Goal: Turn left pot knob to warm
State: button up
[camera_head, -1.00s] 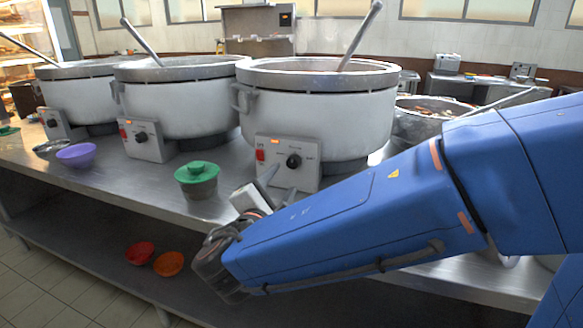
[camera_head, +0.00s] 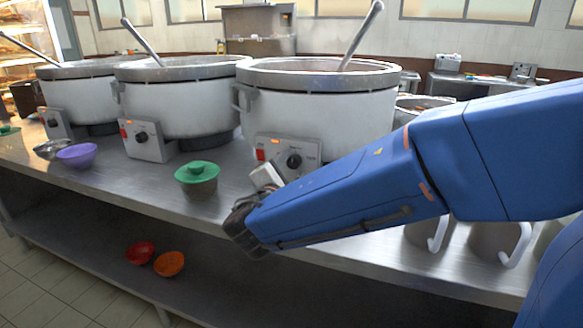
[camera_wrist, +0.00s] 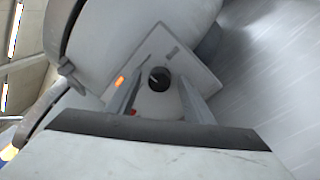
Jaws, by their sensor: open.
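Three large white pots stand in a row in the head view: left (camera_head: 80,97), middle (camera_head: 180,103) and right (camera_head: 318,115). Each has a grey front control box; the middle pot's black knob (camera_head: 141,137) and the right pot's black knob (camera_head: 294,161) show clearly. My gripper (camera_head: 270,178) is low in front of the right pot's box; its fingertips are hard to make out there. In the wrist view my gripper (camera_wrist: 158,84) is open, its two fingers either side of the black knob (camera_wrist: 159,78) in the picture, nothing held. Contact cannot be told.
A green-lidded container (camera_head: 197,178) stands on the steel counter (camera_head: 120,180), just left of my gripper. A purple bowl (camera_head: 76,155) lies farther left. Red (camera_head: 140,252) and orange (camera_head: 169,264) bowls sit on the lower shelf. Grey mugs (camera_head: 493,242) stand beneath my arm at right.

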jog(key=c, duration=1)
jog(key=shift+c, duration=0.2)
jog(key=shift+n, duration=0.3)
jog(key=n, duration=0.6)
jog(key=shift+r+g, duration=0.1)
jog(key=shift+g, duration=0.2)
jog(key=n, duration=0.3)
jog(key=shift+a+n, duration=0.15)
jog(key=shift+n, duration=0.15)
jog(key=shift+n+h, duration=0.4)
jog(key=shift+n, duration=1.1)
jog(key=shift+g, duration=0.3)
